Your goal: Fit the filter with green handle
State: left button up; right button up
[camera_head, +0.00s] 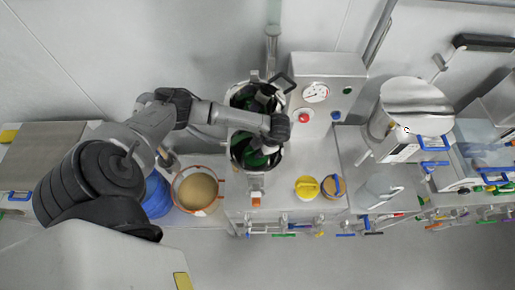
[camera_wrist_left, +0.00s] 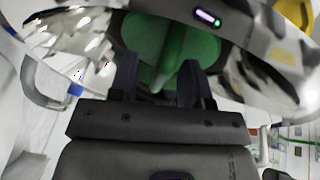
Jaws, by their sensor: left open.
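The green filter (camera_head: 256,158) sits inside the round steel vessel (camera_head: 236,163), mostly hidden under my left arm in the head view. In the left wrist view the green filter (camera_wrist_left: 125,38) shows as a green disc with a raised green handle (camera_wrist_left: 172,48) across it, within the shiny steel rim (camera_wrist_left: 268,78). My left gripper (camera_wrist_left: 160,82) is open, with one finger on each side of the handle's near end. I cannot tell whether the fingers touch it. My right gripper is in neither view.
A gauge panel (camera_head: 328,72) with a red button stands right of the vessel. A tan-filled bowl (camera_head: 197,190) and a blue container (camera_head: 156,196) are to its left. A yellow round item (camera_head: 307,188) lies at the front right. A steel pot (camera_head: 412,108) stands further right.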

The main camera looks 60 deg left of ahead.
pick_arm(q)
jog(key=shift+r, duration=0.1)
jog(key=shift+w+d+r, duration=0.15)
jog(key=shift+r, duration=0.1)
jog(key=b+v, duration=0.1)
jog(key=v, duration=1.2)
